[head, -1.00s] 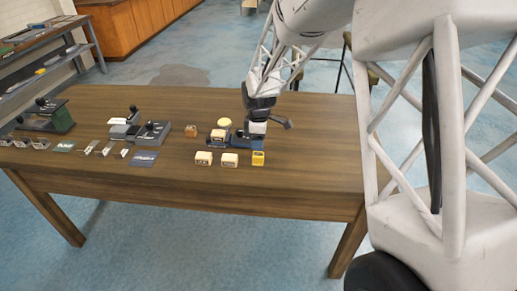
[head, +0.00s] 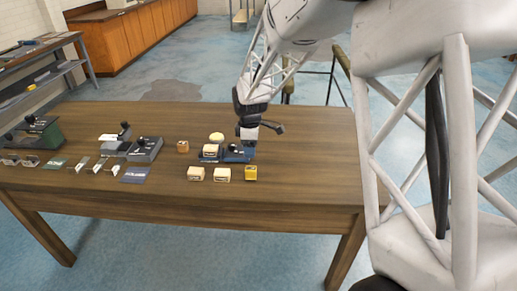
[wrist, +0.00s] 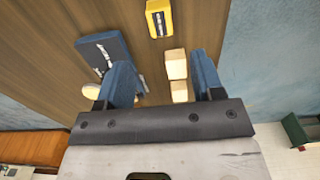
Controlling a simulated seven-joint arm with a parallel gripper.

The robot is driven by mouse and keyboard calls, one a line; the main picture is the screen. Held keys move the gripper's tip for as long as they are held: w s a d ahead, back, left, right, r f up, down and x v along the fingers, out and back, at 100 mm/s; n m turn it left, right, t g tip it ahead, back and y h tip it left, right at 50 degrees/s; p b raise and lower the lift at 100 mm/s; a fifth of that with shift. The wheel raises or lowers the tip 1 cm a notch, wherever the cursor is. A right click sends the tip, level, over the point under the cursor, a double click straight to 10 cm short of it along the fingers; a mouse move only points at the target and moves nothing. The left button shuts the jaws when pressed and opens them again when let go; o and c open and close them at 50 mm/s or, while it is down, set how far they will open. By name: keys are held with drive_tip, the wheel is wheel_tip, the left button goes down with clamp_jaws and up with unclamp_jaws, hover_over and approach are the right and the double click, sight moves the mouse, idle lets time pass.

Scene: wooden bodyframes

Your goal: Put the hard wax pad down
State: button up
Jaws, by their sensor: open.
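My gripper (wrist: 158,80) has its two blue fingers apart, with nothing clearly held between them. In the head view it hangs over the right part of the table, by a dark blue flat thing (head: 235,155). A cream block (head: 210,150) sits at the left of that blue thing. Two more cream blocks (head: 195,173) and (head: 222,174) stand in front, apart from the gripper. In the wrist view, two cream blocks (wrist: 176,64) and (wrist: 179,92) appear between the fingers, farther off. I cannot tell which piece is the hard wax pad.
A yellow box (head: 250,172) stands right of the front blocks. A round cream piece (head: 216,137) and a brown cube (head: 182,146) are behind. Dark devices (head: 145,148) and small plates stand at the left. The table (head: 310,170) is bare at the right.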

drive_tip(key=s+d+r+m+t, duration=0.1)
drive_tip(key=s+d+r+m, duration=0.8)
drive_tip(key=s+d+r, duration=0.7)
drive_tip(key=s+d+m, duration=0.4)
drive_tip(key=s+d, duration=0.1)
drive_tip(key=s, duration=0.7)
drive_tip(key=s+d+r+m+t, duration=0.1)
drive_tip(key=s+d+m, duration=0.4)
drive_tip(key=s, duration=0.7)
drive_tip(key=shift+d+t, duration=0.15)
drive_tip(key=shift+t, duration=0.15)
drive_tip(key=shift+o, duration=0.5)
drive_tip(key=shift+w, duration=0.15)
